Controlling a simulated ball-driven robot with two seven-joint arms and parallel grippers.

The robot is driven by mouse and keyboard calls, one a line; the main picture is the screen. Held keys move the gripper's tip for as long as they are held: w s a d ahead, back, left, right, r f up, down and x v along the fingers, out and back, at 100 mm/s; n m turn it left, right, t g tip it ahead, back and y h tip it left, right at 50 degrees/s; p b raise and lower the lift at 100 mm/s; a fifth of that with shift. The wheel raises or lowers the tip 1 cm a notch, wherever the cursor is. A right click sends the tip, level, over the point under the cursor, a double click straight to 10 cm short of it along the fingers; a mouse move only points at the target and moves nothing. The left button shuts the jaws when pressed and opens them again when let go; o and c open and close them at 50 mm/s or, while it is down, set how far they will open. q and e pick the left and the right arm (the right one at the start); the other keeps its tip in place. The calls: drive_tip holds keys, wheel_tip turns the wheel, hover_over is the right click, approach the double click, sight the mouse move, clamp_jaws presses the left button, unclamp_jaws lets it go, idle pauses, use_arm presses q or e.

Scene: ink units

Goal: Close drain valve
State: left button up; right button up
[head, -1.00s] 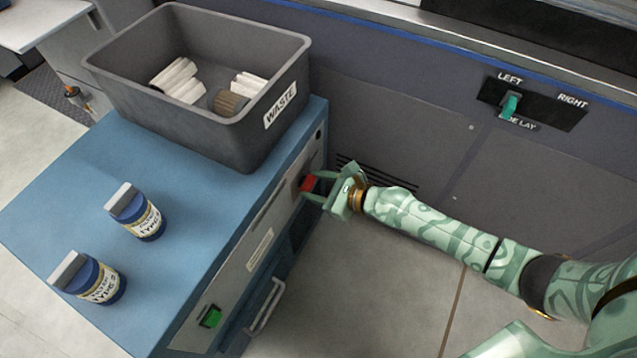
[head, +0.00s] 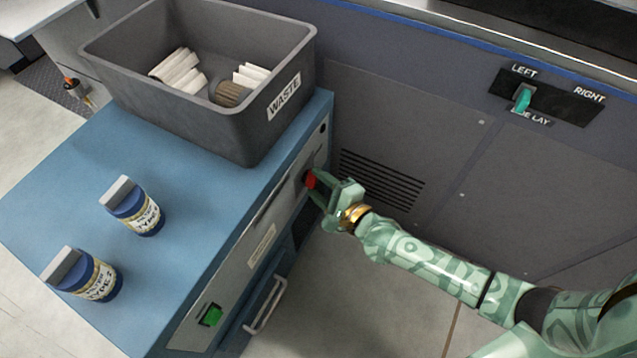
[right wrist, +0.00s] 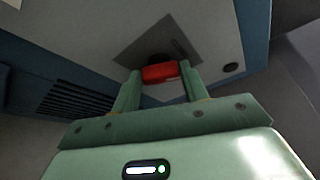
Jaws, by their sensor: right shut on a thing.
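The drain valve's red handle (head: 311,180) sits on the front panel of the blue cabinet, below the waste bin. My right gripper (head: 318,186) is at this handle, its fingers shut on it. In the right wrist view the red handle (right wrist: 160,73) lies between the two fingertips of the gripper (right wrist: 158,77), in front of a dark square plate (right wrist: 193,48). The handle's exact turn is hard to tell. My left gripper is not in view.
A grey waste bin (head: 215,120) with white rolls stands on the blue cabinet (head: 190,225). Two blue bottles (head: 134,207) stand on its top. A green switch (head: 211,315) and a drawer handle (head: 265,305) are lower on the front. A vented panel (head: 382,181) stands behind my right gripper.

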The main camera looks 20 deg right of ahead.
drive_tip(key=shift+s+f+n+t+b, duration=0.1)
drive_tip(key=shift+f+n+t+b, duration=0.15)
drive_tip(key=shift+n, duration=0.3)
drive_tip(key=shift+f+n+t+b, duration=0.15)
drive_tip(key=shift+n+t+b, duration=0.15)
drive_tip(key=shift+n, duration=0.25)
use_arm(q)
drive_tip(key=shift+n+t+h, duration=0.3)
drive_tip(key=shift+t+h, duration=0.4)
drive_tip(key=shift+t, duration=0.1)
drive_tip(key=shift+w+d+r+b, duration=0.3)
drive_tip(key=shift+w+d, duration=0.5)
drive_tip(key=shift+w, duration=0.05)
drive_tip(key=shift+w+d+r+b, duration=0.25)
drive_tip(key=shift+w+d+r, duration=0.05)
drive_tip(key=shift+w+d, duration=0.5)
use_arm(e)
drive_tip(key=shift+n+t, duration=0.45)
drive_tip(key=shift+n, duration=0.75)
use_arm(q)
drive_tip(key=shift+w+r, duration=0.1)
use_arm(e)
drive_tip(key=o, duration=1)
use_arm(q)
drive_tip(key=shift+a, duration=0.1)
